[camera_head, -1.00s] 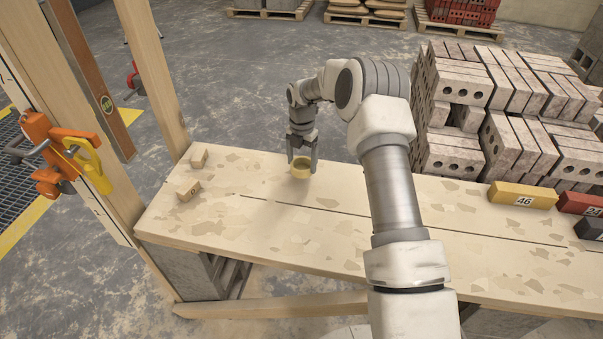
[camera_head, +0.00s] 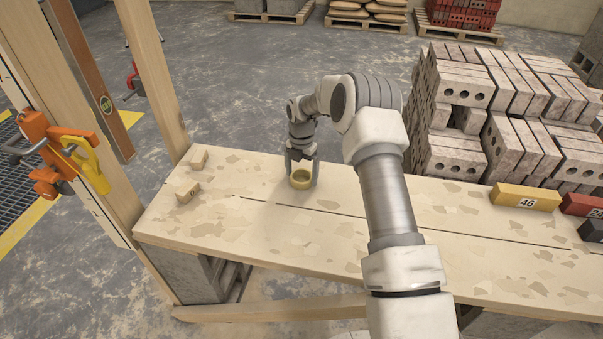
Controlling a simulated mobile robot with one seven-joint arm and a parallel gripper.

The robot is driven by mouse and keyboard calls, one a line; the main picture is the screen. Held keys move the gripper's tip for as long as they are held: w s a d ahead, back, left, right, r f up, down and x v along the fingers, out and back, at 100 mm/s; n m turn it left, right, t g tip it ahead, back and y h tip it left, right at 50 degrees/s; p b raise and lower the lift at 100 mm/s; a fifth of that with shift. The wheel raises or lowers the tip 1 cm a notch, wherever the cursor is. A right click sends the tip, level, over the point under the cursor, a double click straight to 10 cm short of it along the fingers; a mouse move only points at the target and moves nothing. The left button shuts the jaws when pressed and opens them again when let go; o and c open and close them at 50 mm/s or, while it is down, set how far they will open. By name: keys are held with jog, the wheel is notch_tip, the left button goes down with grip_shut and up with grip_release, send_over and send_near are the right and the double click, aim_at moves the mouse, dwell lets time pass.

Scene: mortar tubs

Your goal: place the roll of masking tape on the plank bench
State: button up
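The roll of masking tape (camera_head: 301,180) is a small yellow-tan ring, upright with its open hole facing up. It is at the far half of the plank bench (camera_head: 225,225), left of centre. My gripper (camera_head: 301,172) points down with one finger on each side of the roll, shut on it. The roll is at or just above the bench top; I cannot tell whether it touches. The far side of the roll is partly hidden by the gripper.
A yellow block marked 46 (camera_head: 526,196) and a red one (camera_head: 582,204) stand at the right. Stacked bricks (camera_head: 465,75) rise behind. Timber posts (camera_head: 75,90) stand left. The bench around the roll is clear.

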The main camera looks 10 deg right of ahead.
jog(key=s+r+m+t+p, duration=0.1)
jog(key=s+r+m, duration=0.2)
jog(key=r, duration=0.9)
jog(key=s+r+m+p, duration=0.2)
jog(key=r, duration=1)
jog(key=s+r+m+t+h, duration=0.1)
jog(key=s+r+m+t, duration=0.1)
jog(key=s+r+m, duration=0.75)
jog(key=s+d+r+m+t+y, duration=0.1)
jog(key=s+r+m+t, duration=0.1)
jog(key=s+m, duration=1.1)
jog(key=s, duration=1.2)
jog(key=shift+t, duration=0.3)
jog(key=shift+r+m, duration=0.1)
jog(key=shift+m, duration=0.15)
